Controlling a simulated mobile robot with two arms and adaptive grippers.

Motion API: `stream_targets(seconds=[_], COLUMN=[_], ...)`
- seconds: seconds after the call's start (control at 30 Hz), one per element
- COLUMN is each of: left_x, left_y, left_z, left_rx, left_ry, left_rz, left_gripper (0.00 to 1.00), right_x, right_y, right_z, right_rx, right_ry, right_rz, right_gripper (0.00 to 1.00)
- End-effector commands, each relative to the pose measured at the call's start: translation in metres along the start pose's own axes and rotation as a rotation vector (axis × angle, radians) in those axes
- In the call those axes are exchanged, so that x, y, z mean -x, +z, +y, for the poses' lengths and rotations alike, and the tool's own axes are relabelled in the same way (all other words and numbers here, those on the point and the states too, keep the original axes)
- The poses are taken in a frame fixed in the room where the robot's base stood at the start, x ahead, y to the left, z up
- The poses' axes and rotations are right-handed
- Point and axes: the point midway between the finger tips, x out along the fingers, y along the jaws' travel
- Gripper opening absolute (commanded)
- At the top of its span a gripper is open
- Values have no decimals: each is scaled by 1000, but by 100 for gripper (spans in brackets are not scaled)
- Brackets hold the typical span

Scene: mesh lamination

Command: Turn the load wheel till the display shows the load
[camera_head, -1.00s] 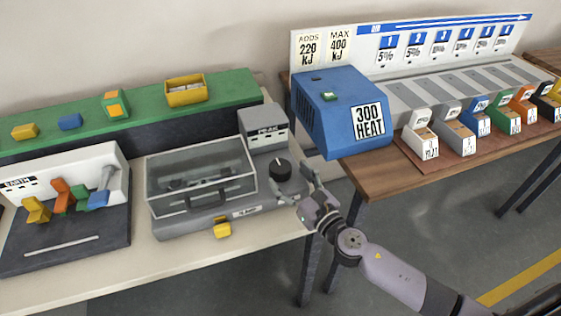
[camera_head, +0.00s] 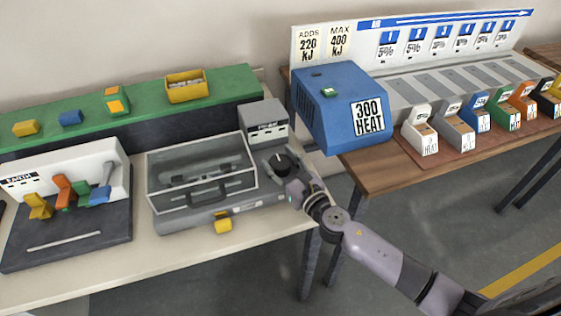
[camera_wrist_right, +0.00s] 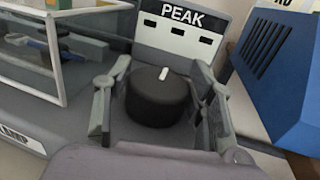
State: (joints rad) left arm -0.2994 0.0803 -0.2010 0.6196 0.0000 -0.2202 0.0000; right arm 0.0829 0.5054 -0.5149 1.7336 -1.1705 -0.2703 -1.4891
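The load wheel is a round black knob (camera_wrist_right: 158,97) with a white mark on its top, on the right of the grey machine; it also shows in the head view (camera_head: 281,163). In the right wrist view my right gripper (camera_wrist_right: 160,92) has its two fingers apart, one on each side of the knob. I cannot tell whether they touch it. The display is the white panel marked PEAK (camera_wrist_right: 180,37), behind the knob, with several dark windows and no readable figures. It also shows in the head view (camera_head: 267,131). My left gripper is not in view.
A clear-covered chamber (camera_head: 203,172) stands left of the knob, with a yellow piece (camera_head: 223,226) at its front. A blue box marked 300 HEAT (camera_head: 335,110) stands close on the right. A white lever unit (camera_head: 60,170) is at the far left.

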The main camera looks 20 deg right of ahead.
Motion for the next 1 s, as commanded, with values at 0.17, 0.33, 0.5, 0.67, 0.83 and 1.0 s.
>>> stream_targets(seconds=[0.17,0.33,0.5,0.67,0.83,1.0], left_x=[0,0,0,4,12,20], left_y=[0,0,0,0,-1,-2], left_z=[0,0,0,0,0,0], left_rx=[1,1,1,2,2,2], left_ry=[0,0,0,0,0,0], left_rz=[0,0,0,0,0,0], left_gripper=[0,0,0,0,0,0], right_x=[0,0,0,0,0,0], right_y=[0,0,0,1,3,2], right_z=[0,0,0,1,2,2], right_rx=[0,0,0,-3,-4,-7], right_ry=[0,0,-1,-27,-102,-223], right_rz=[0,0,0,0,0,1], right_gripper=[37,25,20,20,20,20])
